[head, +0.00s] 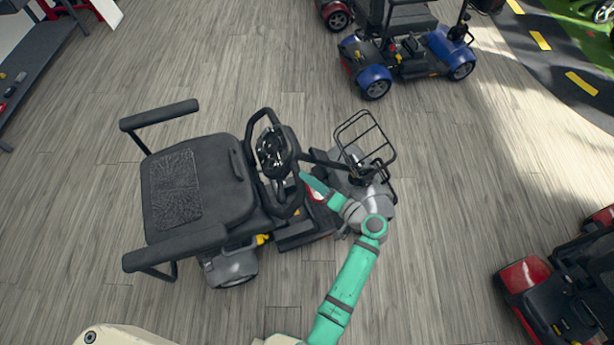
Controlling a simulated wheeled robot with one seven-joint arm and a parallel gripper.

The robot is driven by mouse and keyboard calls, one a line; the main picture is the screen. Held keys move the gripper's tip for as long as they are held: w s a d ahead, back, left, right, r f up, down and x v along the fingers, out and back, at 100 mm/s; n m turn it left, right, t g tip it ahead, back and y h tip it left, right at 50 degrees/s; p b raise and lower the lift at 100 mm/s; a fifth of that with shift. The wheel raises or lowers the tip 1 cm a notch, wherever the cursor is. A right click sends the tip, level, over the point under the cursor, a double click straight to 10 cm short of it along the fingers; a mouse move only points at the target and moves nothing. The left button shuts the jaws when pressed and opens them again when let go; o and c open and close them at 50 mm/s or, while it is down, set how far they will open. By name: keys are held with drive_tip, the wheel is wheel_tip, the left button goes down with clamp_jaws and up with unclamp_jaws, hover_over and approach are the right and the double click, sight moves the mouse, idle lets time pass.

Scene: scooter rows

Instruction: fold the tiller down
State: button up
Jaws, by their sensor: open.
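A grey mobility scooter stands in the middle of the head view, with its black seat (190,185) to the left and its front to the right. Its tiller (277,150) has a looped black handlebar and a control panel. The tiller's black column (318,158) runs from the front of the scooter toward the seat, and the handlebar is close to the seat's front edge. My gripper (304,178), at the end of my teal arm, is open beside the tiller, just right of the handlebar's lower loop. I cannot tell whether it touches the tiller. My arm hides part of the scooter's front.
A wire basket (366,142) is at the scooter's front, close to my gripper. A blue scooter (410,55) stands at the top and a red one (560,285) at the lower right. A dark shelf (45,55) is at the upper left. Wooden floor is clear between them.

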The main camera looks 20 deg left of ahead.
drive_tip(key=v, duration=0.8)
idle(0.4)
drive_tip(key=s+f+m+t+h, duration=0.2)
drive_tip(key=s+f+m+h, duration=0.2)
drive_tip(key=s+f+h, duration=0.65)
drive_tip(key=s+d+r+t+h, duration=0.1)
drive_tip(key=s+d+r, duration=0.1)
drive_tip(key=s, duration=0.5)
drive_tip(key=s+d+r+t+h, duration=0.1)
drive_tip(key=s+d+r+h, duration=0.1)
drive_tip(key=s, duration=0.6)
wheel_tip(320, 180, up, 3)
drive_tip(key=shift+s+d+f+n, duration=0.2)
drive_tip(key=shift+d+n, duration=0.2)
drive_tip(key=shift+d, duration=0.2)
drive_tip(key=s+r+n+t, duration=0.1)
drive_tip(key=r, duration=0.3)
drive_tip(key=s+r+n+t, duration=0.1)
drive_tip(key=s+r, duration=0.1)
drive_tip(key=r, duration=0.3)
drive_tip(key=s+r+n+t, duration=0.1)
drive_tip(key=s+r, duration=0.1)
drive_tip(key=r, duration=0.3)
drive_tip(key=shift+s+d+r, duration=0.1)
drive_tip(key=shift+s+d, duration=0.15)
drive_tip(key=c, duration=0.3)
drive_tip(key=shift+r+n, duration=0.25)
drive_tip(key=shift+n, duration=0.05)
clamp_jaws()
drive_tip(key=shift+s, duration=0.1)
